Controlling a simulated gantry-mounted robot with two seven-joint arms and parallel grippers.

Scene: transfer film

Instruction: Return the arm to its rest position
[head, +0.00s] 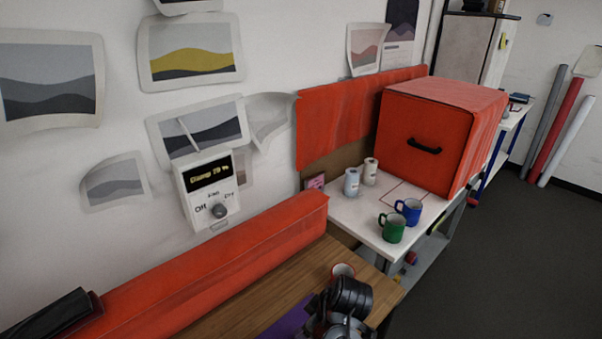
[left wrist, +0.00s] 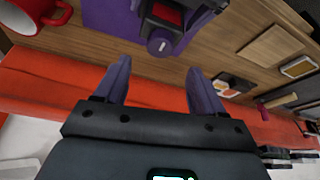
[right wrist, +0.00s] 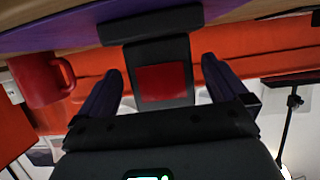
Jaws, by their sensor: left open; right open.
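My left gripper (left wrist: 157,95) is open in the left wrist view, with nothing between its two dark purple fingers. My right gripper (right wrist: 160,88) is open in the right wrist view. A dark device with a red square panel (right wrist: 163,83) shows behind the gap between its fingers; I see no grip on it. The device also shows in the left wrist view (left wrist: 168,14), beyond the left fingertips. A red mug (head: 343,269) stands on the wooden table; it also shows in the left wrist view (left wrist: 38,14) and the right wrist view (right wrist: 42,80). In the head view I cannot make out either pair of fingers.
A purple mat (head: 288,325) lies on the wooden table (head: 275,293). A long orange-red box (head: 215,258) runs along the wall. A white side table (head: 362,212) holds a green mug (head: 391,229), a blue mug (head: 410,211) and a large red box (head: 425,140).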

